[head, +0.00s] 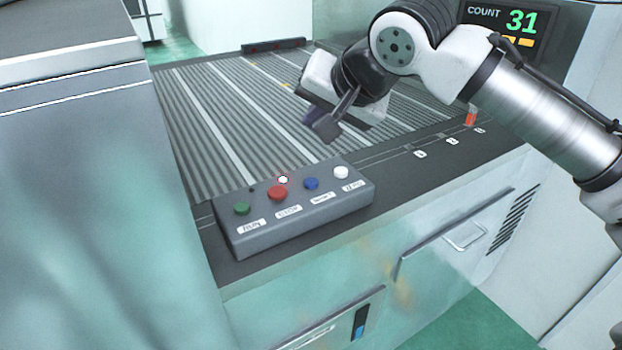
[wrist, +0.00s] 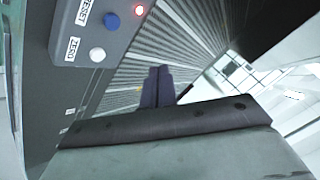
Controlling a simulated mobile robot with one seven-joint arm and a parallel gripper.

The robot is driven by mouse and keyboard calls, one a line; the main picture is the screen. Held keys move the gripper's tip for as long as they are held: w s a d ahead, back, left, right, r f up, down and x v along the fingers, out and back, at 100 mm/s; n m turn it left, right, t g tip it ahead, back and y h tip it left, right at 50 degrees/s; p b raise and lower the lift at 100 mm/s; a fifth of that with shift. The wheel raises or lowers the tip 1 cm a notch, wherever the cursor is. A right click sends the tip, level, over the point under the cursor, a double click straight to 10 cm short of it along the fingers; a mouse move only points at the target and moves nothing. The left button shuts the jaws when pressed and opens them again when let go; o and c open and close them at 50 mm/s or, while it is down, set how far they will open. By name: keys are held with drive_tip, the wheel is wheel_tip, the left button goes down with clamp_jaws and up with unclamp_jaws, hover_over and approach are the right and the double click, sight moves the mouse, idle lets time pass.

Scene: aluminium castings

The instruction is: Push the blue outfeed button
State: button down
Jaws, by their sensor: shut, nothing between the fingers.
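A blue button (head: 311,184) sits on a grey control box (head: 300,222), between a red button (head: 277,193) and a white button (head: 341,172). In the wrist view the blue button (wrist: 111,21) is at the top left, and the label beside it reads RESET. My gripper (head: 326,128) is shut and empty, held above the ribbed conveyor, behind the box and apart from the buttons. In the wrist view its dark fingertips (wrist: 158,73) are together, to the lower right of the blue button. Nothing covers the blue button.
A green button (head: 242,209) is at the box's left end. A small lamp (head: 283,180) glows behind the red button. A display (head: 508,22) reads COUNT 31. A tall cabinet (head: 85,190) stands at left. A small orange object (head: 471,117) is at the conveyor's right edge.

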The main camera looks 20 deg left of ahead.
sight(315, 184)
drive_tip(key=shift+f, duration=0.15)
wheel_tip(315, 184, down, 8)
drive_tip(key=b, duration=0.7)
drive_tip(key=shift+f, duration=0.25)
idle(1.4)
drive_tip(key=shift+f+b, duration=0.3)
drive_tip(key=shift+f, duration=0.1)
drive_tip(key=shift+f+b, duration=0.3)
drive_tip(key=shift+f, duration=0.15)
idle(0.5)
drive_tip(key=shift+r, duration=0.15)
drive_tip(key=shift+r+p, duration=0.75)
drive_tip(key=shift+p, duration=0.05)
